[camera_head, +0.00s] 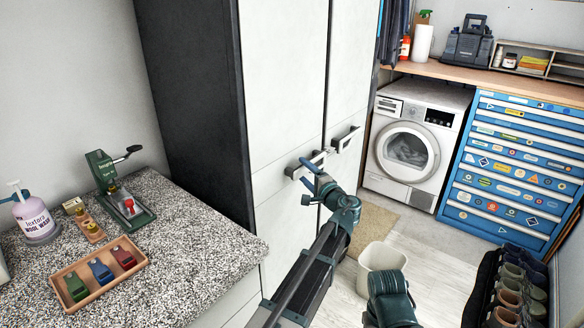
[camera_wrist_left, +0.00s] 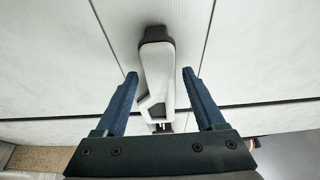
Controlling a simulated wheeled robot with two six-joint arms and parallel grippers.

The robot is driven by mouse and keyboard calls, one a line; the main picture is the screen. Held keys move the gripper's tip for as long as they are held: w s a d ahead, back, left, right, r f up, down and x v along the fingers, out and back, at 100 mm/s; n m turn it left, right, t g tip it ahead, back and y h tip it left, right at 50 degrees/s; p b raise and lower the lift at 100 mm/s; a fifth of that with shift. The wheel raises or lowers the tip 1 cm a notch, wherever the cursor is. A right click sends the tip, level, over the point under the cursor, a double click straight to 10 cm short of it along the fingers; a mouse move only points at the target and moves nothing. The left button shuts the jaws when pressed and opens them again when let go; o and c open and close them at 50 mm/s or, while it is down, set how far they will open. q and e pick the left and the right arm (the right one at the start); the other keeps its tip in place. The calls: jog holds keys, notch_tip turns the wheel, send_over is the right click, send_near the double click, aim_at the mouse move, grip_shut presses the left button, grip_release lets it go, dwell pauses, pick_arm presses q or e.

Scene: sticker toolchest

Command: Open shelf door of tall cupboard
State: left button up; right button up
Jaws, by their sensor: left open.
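The tall cupboard (camera_head: 285,75) has white doors and a dark side panel; its doors look shut. The left door's handle (camera_head: 298,170) is light with dark ends. A second handle (camera_head: 346,139) is on the right door. My left gripper (camera_head: 311,180) is open at the left door's handle, partly covering it. In the left wrist view the handle (camera_wrist_left: 157,70) lies between the two blue fingers (camera_wrist_left: 160,74) of this gripper, with gaps visible on both sides. I cannot see my right gripper's fingers; only a part of my right arm shows at the bottom.
A speckled counter (camera_head: 200,255) with a bottle, a green press and a tray stands at left. A light bin (camera_head: 382,258) is on the floor near my arms. A washing machine (camera_head: 413,145) and blue tool chest (camera_head: 515,160) stand behind. Floor shows right of the cupboard.

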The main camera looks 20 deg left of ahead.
pick_arm(q)
jog(key=shift+w+a, duration=0.5)
jog(key=shift+a, duration=0.05)
jog(key=shift+c, duration=0.3)
grip_shut()
jog(key=shift+s, duration=0.1)
dwell(0.6)
